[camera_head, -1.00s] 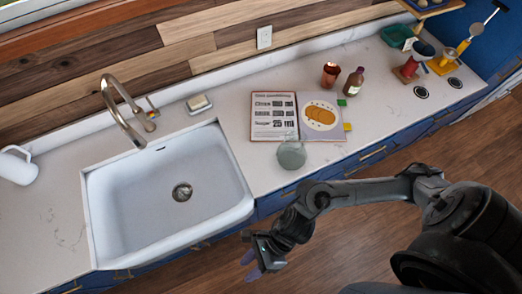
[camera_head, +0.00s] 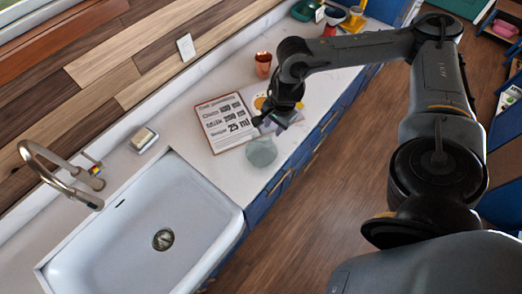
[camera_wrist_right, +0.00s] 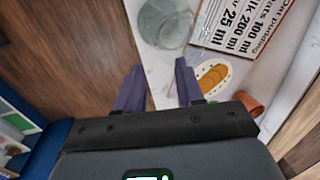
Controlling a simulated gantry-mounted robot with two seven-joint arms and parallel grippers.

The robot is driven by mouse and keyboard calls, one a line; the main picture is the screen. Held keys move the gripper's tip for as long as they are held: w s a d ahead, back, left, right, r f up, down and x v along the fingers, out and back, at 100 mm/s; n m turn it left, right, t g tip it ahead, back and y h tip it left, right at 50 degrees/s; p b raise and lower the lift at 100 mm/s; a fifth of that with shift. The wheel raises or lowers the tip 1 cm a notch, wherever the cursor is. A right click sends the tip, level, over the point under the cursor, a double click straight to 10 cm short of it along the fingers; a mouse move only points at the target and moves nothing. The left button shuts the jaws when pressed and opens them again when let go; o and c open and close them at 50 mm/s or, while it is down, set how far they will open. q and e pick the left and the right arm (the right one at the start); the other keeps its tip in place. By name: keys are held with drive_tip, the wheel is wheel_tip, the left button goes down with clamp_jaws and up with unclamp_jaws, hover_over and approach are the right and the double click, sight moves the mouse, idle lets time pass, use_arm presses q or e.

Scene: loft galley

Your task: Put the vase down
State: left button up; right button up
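The vase is a round, translucent grey-green glass vessel (camera_head: 261,151) standing on the white counter at the lower edge of the open cookbook (camera_head: 224,122). In the right wrist view the vase (camera_wrist_right: 165,22) is at the top, beyond my fingertips. My right gripper (camera_head: 269,125) is just behind the vase, over the cookbook. Its two purple fingers (camera_wrist_right: 159,78) are spread with nothing between them, and there is a gap to the vase. My left gripper is in neither view.
A white sink (camera_head: 140,235) with a tap (camera_head: 62,172) lies to the left. A copper cup (camera_head: 263,65) stands behind the cookbook. My right arm crosses above the counter on the right and covers part of it. The counter's front edge is close to the vase.

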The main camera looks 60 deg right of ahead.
hover_over(269, 140)
wheel_tip(269, 140, down, 5)
drive_tip(key=shift+s+f+p, duration=0.2)
drive_tip(key=shift+f+p, duration=0.25)
drive_tip(key=shift+p, duration=0.15)
drive_tip(key=f, duration=0.3)
drive_tip(key=shift+w+p, duration=0.2)
drive_tip(key=shift+p, duration=0.2)
drive_tip(key=shift+d+f, duration=0.1)
drive_tip(key=shift+f, duration=0.5)
drive_tip(key=shift+w, duration=0.1)
clamp_jaws()
